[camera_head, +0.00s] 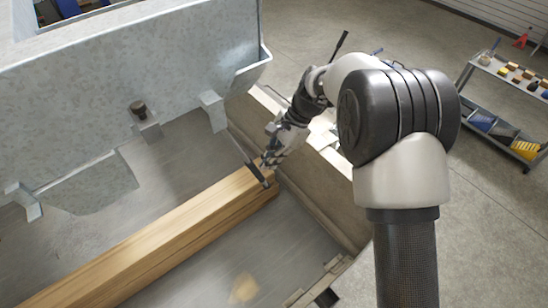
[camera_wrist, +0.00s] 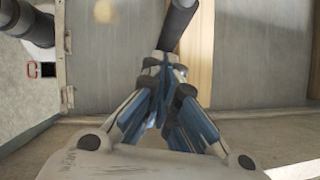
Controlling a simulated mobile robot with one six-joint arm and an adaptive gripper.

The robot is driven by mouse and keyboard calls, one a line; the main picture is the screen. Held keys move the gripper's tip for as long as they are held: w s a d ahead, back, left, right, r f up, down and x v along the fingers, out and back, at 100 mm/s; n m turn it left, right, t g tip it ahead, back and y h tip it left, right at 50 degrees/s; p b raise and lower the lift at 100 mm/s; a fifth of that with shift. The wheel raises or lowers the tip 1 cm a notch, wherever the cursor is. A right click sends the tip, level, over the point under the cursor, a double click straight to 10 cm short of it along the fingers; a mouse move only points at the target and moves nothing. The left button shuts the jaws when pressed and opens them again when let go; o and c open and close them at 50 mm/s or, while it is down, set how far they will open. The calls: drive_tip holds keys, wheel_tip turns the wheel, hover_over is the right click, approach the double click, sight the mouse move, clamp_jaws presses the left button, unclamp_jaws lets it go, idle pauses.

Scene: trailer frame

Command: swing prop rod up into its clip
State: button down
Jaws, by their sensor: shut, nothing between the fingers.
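The dark prop rod (camera_head: 255,172) slants down from beside a grey bracket to the end of the wooden beam in the head view. In the wrist view, a thick dark bar (camera_wrist: 178,24), apparently the rod, runs from the top edge to just beyond my fingertips. My gripper (camera_head: 270,158) is close beside the rod near the beam's end. In the wrist view my gripper (camera_wrist: 166,65) has its fingers together and empty; whether they touch the rod is unclear. I cannot identify the clip for certain; a small bracket with a dark knob (camera_head: 139,109) stands on the grey metal.
A wooden beam (camera_head: 160,240) lies across the grey trailer bed. A large galvanized panel (camera_head: 130,60) rises behind it, with a grey bracket (camera_head: 212,108) at its lower edge. A trailer side rail (camera_head: 315,208) borders the bed. A tool cart (camera_head: 505,75) stands apart at right.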

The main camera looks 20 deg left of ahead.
drive_tip(key=shift+s, duration=0.1)
drive_tip(key=shift+s+a+f, duration=0.15)
drive_tip(key=shift+s+f, duration=0.1)
drive_tip(key=shift+s, duration=0.05)
drive_tip(key=s+a+g+y, duration=0.2)
drive_tip(key=s+a+g, duration=0.1)
drive_tip(key=s, duration=0.3)
drive_tip(key=s+a+f+m+g+y+b, duration=0.1)
drive_tip(key=s+a+g, duration=0.2)
drive_tip(key=s, duration=0.3)
drive_tip(key=s+a+g+y, duration=0.2)
drive_tip(key=s+a+g, duration=0.15)
drive_tip(key=s, duration=0.25)
drive_tip(key=shift+s+a+r+g+y+p, duration=0.4)
drive_tip(key=shift+s+a+r+p, duration=0.8)
drive_tip(key=shift+s+r, duration=1.55)
drive_tip(key=shift+s+a+r+g+y+p, duration=0.35)
drive_tip(key=shift+s+a+r+p, duration=1.25)
drive_tip(key=shift+r, duration=2)
drive_tip(key=shift+s+a+r+g+y+p, duration=0.4)
drive_tip(key=shift+s+a+r+p, duration=0.45)
drive_tip(key=shift+s+r, duration=2.05)
drive_tip(key=shift+w+d+r, duration=0.1)
drive_tip(key=shift+w+r, duration=0.15)
drive_tip(key=shift+w, duration=0.1)
